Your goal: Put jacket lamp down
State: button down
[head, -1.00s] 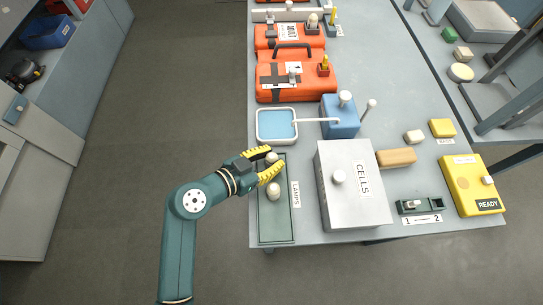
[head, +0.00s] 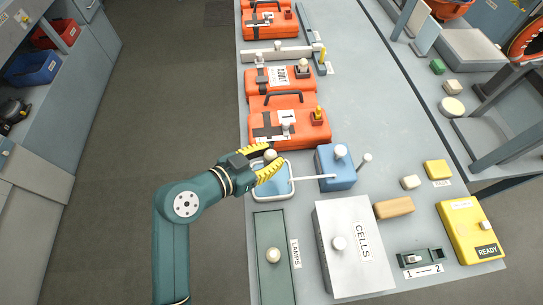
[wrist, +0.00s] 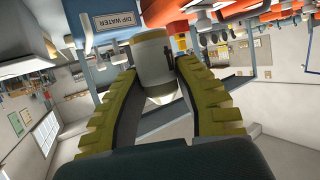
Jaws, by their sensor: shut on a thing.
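My gripper (head: 269,163) is shut on a small pale lamp (head: 270,155), whose rounded top shows between the yellow fingers in the head view. In the wrist view the lamp (wrist: 153,60) is a whitish cylinder with a tapered end, held between both fingers (wrist: 150,95). In the head view the gripper and lamp overlap the white-rimmed blue water tray (head: 290,190); their height above it is hard to tell. A second pale lamp (head: 273,255) stands in the green tray labelled LAMPS (head: 268,222), nearer the front.
An orange case marked 1 (head: 318,135) lies just behind the water tray. A blue box (head: 338,180) with a white knob stands to its right. The grey CELLS box (head: 330,215) is beside the lamp tray. The table's left edge runs close by.

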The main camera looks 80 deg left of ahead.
jog(key=f+b, duration=0.1)
jog(key=f, duration=0.2)
jog(key=f+b, duration=0.1)
jog(key=f, duration=0.2)
jog(key=f+b, duration=0.1)
jog(key=f, duration=0.2)
jog(key=shift+w+d+f, duration=0.1)
jog(key=shift+d+f, duration=0.2)
jog(key=shift+f, duration=0.1)
jog(key=shift+f, duration=0.2)
jog(key=c, duration=0.8)
grip_release()
jog(key=shift+c, duration=0.2)
jog(key=shift+r, duration=0.1)
jog(key=shift+r, duration=0.25)
jog(key=p+v, duration=0.1)
jog(key=v, duration=1.1)
jog(key=shift+p, duration=0.4)
